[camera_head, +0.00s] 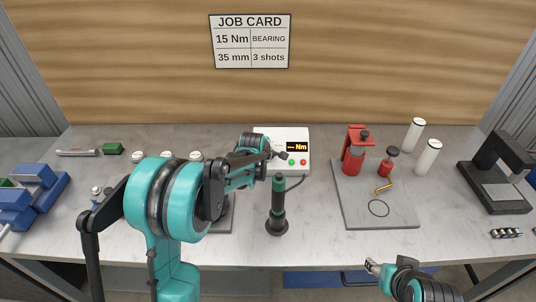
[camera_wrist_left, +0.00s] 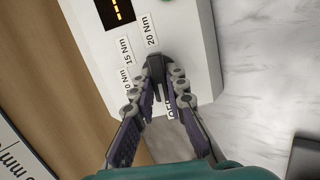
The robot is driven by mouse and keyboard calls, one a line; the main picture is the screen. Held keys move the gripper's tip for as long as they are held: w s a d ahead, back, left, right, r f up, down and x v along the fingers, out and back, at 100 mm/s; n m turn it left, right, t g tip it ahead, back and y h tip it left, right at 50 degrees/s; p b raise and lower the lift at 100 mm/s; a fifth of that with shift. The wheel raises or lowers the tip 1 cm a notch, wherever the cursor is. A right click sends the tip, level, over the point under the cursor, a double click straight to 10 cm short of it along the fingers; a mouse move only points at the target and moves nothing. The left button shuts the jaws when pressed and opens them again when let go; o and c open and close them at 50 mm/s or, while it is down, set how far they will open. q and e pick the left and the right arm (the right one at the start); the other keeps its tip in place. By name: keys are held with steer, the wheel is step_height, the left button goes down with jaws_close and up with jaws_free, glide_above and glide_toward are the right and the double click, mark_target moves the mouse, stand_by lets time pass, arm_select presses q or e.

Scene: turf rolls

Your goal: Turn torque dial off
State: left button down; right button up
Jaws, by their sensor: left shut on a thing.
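The white torque controller box (camera_head: 297,138) stands at the back middle of the bench, its small display (camera_head: 297,147) lit orange with dashes and "Nm". My left gripper (camera_head: 279,155) reaches to the box's front. In the left wrist view, my left gripper (camera_wrist_left: 158,84) is shut on the dark torque dial (camera_wrist_left: 157,67). Labels 20 Nm (camera_wrist_left: 150,30), 15 Nm (camera_wrist_left: 131,51) and a partly covered 10 Nm surround the dial; a partly hidden OFF label (camera_wrist_left: 171,113) shows between the fingers. The dial's pointer direction is unclear. My right gripper (camera_head: 373,266) is low at the front right, away from the box.
A black and teal screwdriver (camera_head: 278,205) stands upright before the box. A grey tray (camera_head: 358,207) holds red tools, a brass piece and a black ring. White cylinders (camera_head: 427,157) and a black press (camera_head: 496,175) stand right. Blue blocks (camera_head: 35,190) lie left. A job card (camera_head: 250,41) hangs behind.

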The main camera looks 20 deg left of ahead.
arm_select(q)
steer(key=shift+n, duration=0.5)
steer(key=c, duration=1.5)
jaws_free()
steer(key=shift+c, duration=0.2)
steer(key=shift+s, duration=0.1)
steer(key=v, duration=1.2)
steer(key=shift+f, duration=0.1)
